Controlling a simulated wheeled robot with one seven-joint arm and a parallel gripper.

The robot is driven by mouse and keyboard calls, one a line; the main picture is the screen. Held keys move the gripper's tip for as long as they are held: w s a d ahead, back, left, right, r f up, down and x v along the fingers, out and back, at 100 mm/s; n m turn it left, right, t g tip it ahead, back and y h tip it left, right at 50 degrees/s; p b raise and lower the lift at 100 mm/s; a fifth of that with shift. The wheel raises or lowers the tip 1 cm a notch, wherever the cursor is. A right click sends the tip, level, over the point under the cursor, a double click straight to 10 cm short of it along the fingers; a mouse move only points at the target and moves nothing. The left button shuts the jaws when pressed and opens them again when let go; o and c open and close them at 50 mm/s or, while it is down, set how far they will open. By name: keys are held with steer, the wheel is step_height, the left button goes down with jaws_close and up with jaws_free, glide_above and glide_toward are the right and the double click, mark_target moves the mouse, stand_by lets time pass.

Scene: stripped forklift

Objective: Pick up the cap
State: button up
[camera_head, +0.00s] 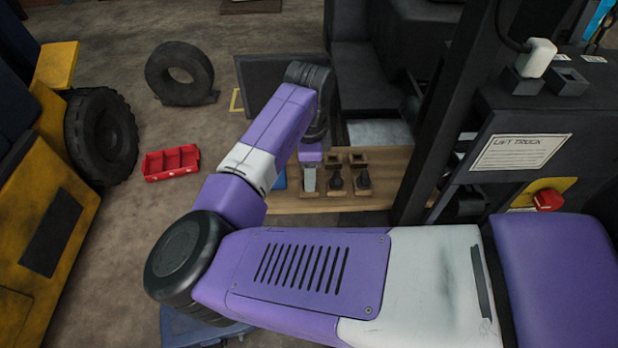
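My purple arm reaches across the middle of the view and bends down over a low wooden board (385,190). My gripper (309,182) is at its lower end, small and partly hidden by the arm, so its fingers cannot be made out. Beside it on the right, small wooden holders with dark upright pieces (336,182) stand on the board; another dark piece (363,181) is further right. No thing can be clearly told as the cap; one of these small pieces could be it. A bit of blue (280,179) shows left of the gripper.
A red divided tray (171,163) lies on the floor to the left, near a loose tyre (180,74). A dark forklift post (440,120) rises right of the board. A white plug (540,58) and red knob (548,200) are at right. Floor between tray and board is clear.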

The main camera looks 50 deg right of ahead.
steer(key=shift+f, duration=0.75)
jaws_close()
stand_by(0.9)
